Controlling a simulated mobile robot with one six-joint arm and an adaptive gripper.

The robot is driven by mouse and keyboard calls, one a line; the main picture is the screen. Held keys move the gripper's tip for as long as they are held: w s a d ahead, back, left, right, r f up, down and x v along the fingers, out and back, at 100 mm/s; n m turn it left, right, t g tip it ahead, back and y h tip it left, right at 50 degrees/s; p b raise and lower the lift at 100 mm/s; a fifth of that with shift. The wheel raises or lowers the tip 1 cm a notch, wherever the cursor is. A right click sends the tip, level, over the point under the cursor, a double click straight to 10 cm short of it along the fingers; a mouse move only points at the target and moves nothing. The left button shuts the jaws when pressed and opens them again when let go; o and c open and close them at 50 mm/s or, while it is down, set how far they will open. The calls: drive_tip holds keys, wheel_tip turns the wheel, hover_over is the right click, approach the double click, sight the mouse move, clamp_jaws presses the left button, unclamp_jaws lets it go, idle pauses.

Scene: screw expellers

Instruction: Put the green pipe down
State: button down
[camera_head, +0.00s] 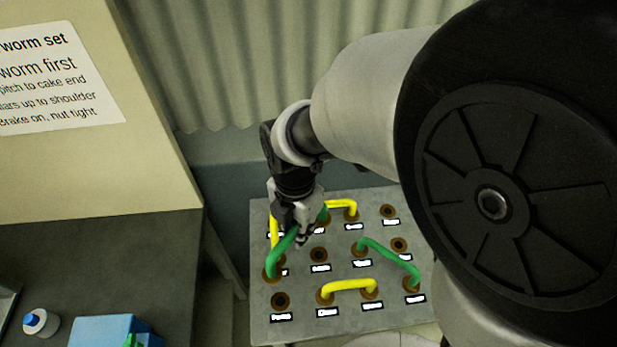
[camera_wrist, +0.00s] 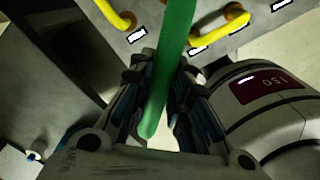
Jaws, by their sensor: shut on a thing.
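The green pipe (camera_head: 280,252) is between the fingers of my gripper (camera_head: 299,236), over the upper left of the grey panel (camera_head: 352,325). In the wrist view the pipe (camera_wrist: 170,62) runs lengthwise between the two dark fingers (camera_wrist: 158,98), which are shut on it. Its near left end appears over a brown port at the panel's left side; I cannot tell if it sits in it. Its far part shows behind my gripper. A second green pipe (camera_head: 388,256) bridges two ports on the right.
A yellow pipe (camera_head: 348,285) spans two ports at the front; other yellow pipes (camera_head: 342,203) stand at the back and left (camera_head: 274,228). Several ports are bare, including one at front left (camera_head: 280,300). A dark worktop (camera_head: 120,260) with a blue box (camera_head: 98,329) stands left.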

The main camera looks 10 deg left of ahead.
wheel_tip(320, 180, down, 20)
drive_tip(key=b, duration=0.6)
drive_tip(key=shift+r+b, duration=0.1)
drive_tip(key=shift+b, duration=0.2)
drive_tip(key=shift+r, duration=0.1)
drive_tip(key=c, duration=1.9)
unclamp_jaws()
drive_tip(key=shift+f, duration=0.25)
drive_tip(key=shift+c, duration=0.2)
drive_tip(key=o, duration=0.4)
drive_tip(key=shift+r, duration=0.1)
